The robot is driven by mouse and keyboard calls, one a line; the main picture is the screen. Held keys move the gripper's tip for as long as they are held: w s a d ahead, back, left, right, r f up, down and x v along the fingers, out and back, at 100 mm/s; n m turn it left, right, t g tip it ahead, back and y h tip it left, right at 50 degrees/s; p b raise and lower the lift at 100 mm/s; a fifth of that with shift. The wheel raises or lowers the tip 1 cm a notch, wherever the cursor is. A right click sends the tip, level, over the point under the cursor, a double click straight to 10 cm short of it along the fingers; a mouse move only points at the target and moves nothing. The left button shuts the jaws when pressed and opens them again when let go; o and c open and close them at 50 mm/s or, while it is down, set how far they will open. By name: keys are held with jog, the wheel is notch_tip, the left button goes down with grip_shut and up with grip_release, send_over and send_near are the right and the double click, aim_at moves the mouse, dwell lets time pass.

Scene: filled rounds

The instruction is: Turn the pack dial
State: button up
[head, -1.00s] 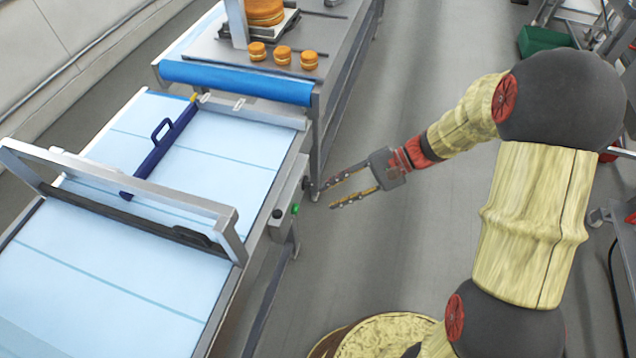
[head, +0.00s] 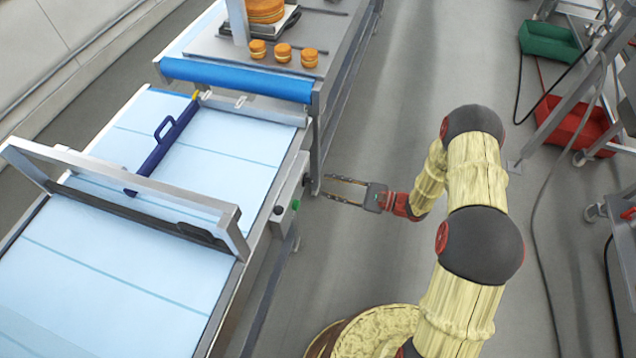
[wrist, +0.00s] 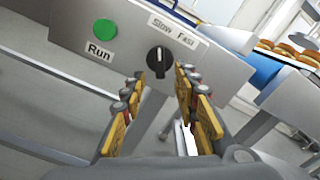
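The dial is a black knob (wrist: 158,61) under a "Slow Fast" label in the wrist view. Its pale mark points about straight up in that view. It sits on the grey control box (head: 288,196) on the conveyor's side, right of the round green Run button (wrist: 104,32). My gripper (head: 325,188) is open and empty, pointing at the box. In the wrist view its fingertips (wrist: 159,76) spread to the left and right of the knob. A gap to the box shows in the head view; I see no contact.
The conveyor (head: 215,155) has a pale belt, a metal frame (head: 236,240) and a blue bar (head: 170,140) across it. Filled rounds (head: 283,53) stand on the table beyond. Green (head: 549,42) and red (head: 578,125) crates lie at right. The floor around my gripper is clear.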

aim_at(313, 182)
jog(key=shift+b+x, duration=0.3)
jog(key=shift+x, duration=2.05)
jog(key=c, duration=0.4)
jog(key=c, duration=0.3)
grip_shut()
